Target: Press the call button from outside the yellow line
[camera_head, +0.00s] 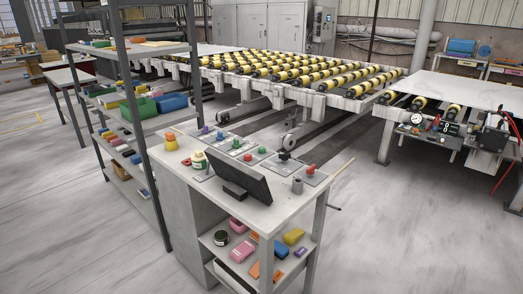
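No gripper of mine shows in the head view. A light grey desk (184,166) stands in the middle, with several coloured buttons or knobs on grey plates. A yellow and orange object (171,140) stands at the desk's left corner. I cannot tell which of these is the call button. A thin yellow line (25,126) is on the floor at the far left.
A dark monitor (247,184) stands on the desk's near part. A metal shelf (150,133) with bins rises close on the left. A roller conveyor (290,76) with yellow-black rollers lies behind. The floor (420,220) at front right is clear.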

